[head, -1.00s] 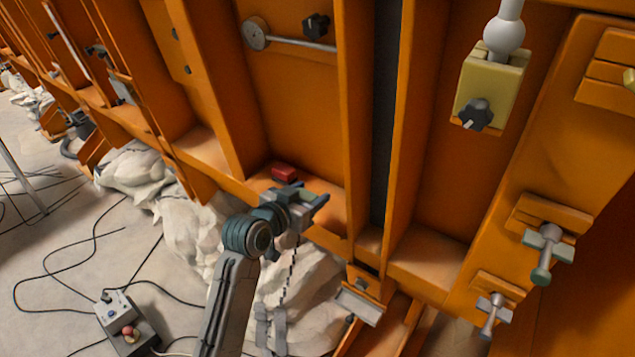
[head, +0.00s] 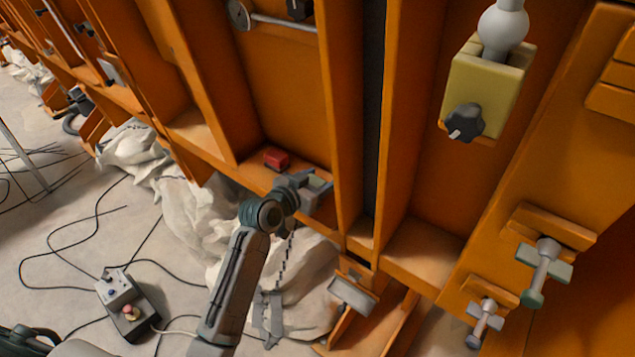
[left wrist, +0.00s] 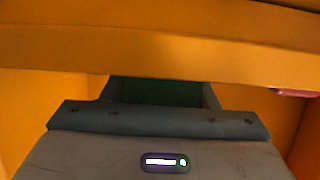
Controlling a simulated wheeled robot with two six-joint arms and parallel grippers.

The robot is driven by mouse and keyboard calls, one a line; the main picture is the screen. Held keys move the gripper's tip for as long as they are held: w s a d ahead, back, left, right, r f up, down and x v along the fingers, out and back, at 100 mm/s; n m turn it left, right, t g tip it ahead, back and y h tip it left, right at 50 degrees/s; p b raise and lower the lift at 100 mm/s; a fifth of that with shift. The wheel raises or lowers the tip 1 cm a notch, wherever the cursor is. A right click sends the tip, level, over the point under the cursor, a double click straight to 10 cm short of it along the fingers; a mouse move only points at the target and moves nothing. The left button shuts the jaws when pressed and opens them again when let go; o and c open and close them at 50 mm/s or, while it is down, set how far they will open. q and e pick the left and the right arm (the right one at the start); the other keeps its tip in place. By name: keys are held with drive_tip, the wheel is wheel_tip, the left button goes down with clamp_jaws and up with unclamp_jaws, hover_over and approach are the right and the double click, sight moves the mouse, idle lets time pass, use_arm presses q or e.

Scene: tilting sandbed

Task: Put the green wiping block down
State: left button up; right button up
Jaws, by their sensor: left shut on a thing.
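My left gripper (head: 318,188) is at the orange ledge in the middle of the head view, its fingers pointing right. It is shut on the green wiping block (head: 317,182), of which only a small patch shows between the fingers. In the left wrist view the green block (left wrist: 158,91) is a dark green strip between the finger bases, and an orange beam hides the part beyond. I cannot tell whether the block touches the ledge. My right gripper is in neither view.
A red block (head: 277,158) lies on the orange ledge (head: 252,178), just left of and behind the gripper. Upright orange ribs (head: 347,120) stand close on the right. White sacks (head: 225,215) lie below. A control box (head: 127,302) with cables sits on the floor.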

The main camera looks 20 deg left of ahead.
use_arm(q)
drive_tip(key=shift+f, duration=0.75)
drive_tip(key=o, duration=1)
drive_tip(key=shift+r, duration=0.15)
drive_tip(key=shift+s, duration=0.1)
drive_tip(key=b+v, duration=0.1)
drive_tip(key=v, duration=1.1)
drive_tip(key=shift+b, duration=0.3)
